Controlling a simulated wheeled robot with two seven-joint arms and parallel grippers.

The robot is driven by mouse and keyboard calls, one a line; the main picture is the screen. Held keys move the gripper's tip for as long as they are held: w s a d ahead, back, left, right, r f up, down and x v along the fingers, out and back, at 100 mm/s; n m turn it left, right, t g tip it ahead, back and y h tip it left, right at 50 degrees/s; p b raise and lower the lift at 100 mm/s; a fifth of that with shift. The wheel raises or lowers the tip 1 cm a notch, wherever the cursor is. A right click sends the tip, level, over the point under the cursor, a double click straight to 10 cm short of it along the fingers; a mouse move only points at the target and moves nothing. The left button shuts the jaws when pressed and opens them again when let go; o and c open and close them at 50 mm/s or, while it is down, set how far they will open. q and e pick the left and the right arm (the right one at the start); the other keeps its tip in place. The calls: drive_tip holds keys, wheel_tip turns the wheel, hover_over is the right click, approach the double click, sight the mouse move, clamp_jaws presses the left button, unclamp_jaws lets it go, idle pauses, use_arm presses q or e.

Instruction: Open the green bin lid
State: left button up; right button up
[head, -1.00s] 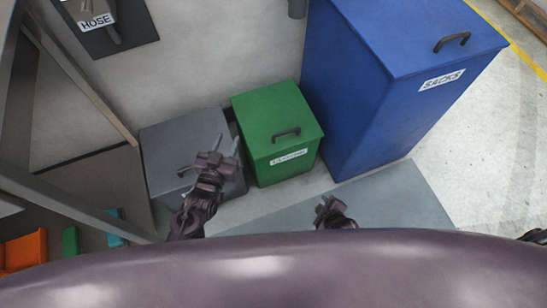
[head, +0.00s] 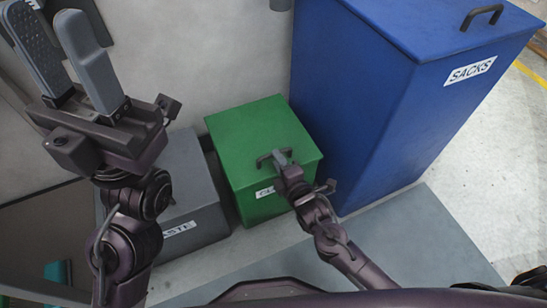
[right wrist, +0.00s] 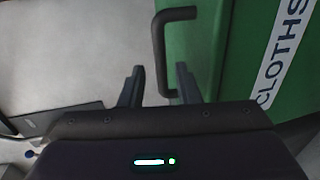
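The green bin (head: 250,150) stands between a grey bin and a tall blue one, with its lid (head: 245,128) down. A dark handle (head: 265,158) sits near the lid's front edge, partly covered by my right gripper (head: 279,157). In the right wrist view the handle (right wrist: 157,50) lies between the spread fingers of my right gripper (right wrist: 160,75), with gaps showing on both sides. The label "CLOTHS" (right wrist: 282,55) shows on the bin's front. My left gripper (head: 50,30) is raised at the upper left, open and empty, away from the green bin.
The tall blue bin (head: 365,110) marked "SACKS" stands close on the right. The grey bin (head: 190,190) stands on the left, partly hidden by my left arm. A pale wall (head: 210,50) is behind. Grey floor lies in front.

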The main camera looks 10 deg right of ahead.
drive_tip(key=b+x, duration=0.1)
drive_tip(key=x, duration=0.3)
clamp_jaws()
